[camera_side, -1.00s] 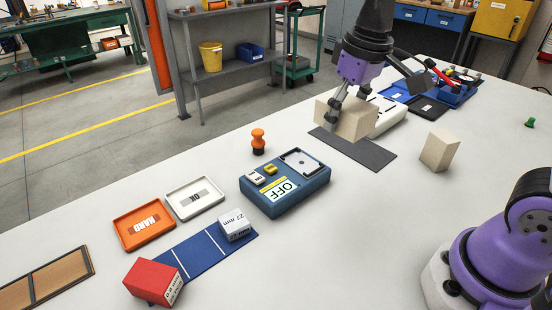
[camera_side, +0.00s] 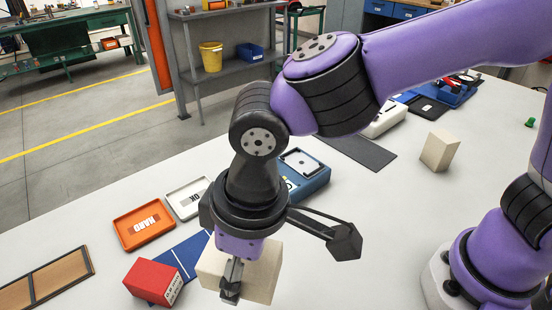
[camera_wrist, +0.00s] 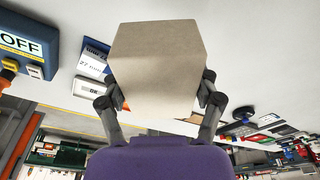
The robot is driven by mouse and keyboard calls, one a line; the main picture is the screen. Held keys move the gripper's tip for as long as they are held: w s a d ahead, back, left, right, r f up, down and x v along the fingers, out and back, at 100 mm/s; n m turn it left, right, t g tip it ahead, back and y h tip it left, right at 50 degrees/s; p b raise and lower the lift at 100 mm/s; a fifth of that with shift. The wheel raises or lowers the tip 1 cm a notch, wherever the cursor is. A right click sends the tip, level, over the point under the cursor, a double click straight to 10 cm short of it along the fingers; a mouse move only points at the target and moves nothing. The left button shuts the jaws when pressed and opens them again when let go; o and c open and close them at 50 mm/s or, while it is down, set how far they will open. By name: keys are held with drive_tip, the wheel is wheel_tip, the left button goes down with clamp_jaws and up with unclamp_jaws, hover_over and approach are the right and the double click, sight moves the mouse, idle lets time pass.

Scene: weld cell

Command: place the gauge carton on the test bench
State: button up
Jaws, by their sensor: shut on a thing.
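My gripper (camera_side: 232,284) is shut on a plain beige carton (camera_side: 265,272) in the side view, right of the blue striped mat (camera_side: 165,262). In the wrist view the carton (camera_wrist: 157,55) sits between both fingers. No label shows on its visible faces, and its clearance from the table is unclear. The blue unit with an OFF sign (camera_side: 313,183) is behind my arm, partly hidden; it also shows in the wrist view (camera_wrist: 22,62). No thing is marked as a test bench; the white table (camera_side: 395,240) is the main work surface.
The white 27 mm block (camera_wrist: 94,58) is hidden in the side view. Orange HARD tray (camera_side: 143,224) and white OK tray (camera_side: 186,198) lie behind. Another beige block (camera_side: 438,150) stands right, near a dark grey mat (camera_side: 362,152).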

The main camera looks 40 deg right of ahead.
sight(247, 308)
wheel_tip(247, 308, down, 10)
drive_tip(key=shift+r, duration=0.2)
idle(0.4)
drive_tip(key=shift+f, duration=0.4)
drive_tip(key=o, duration=1.3)
drive_tip(key=shift+o, duration=0.2)
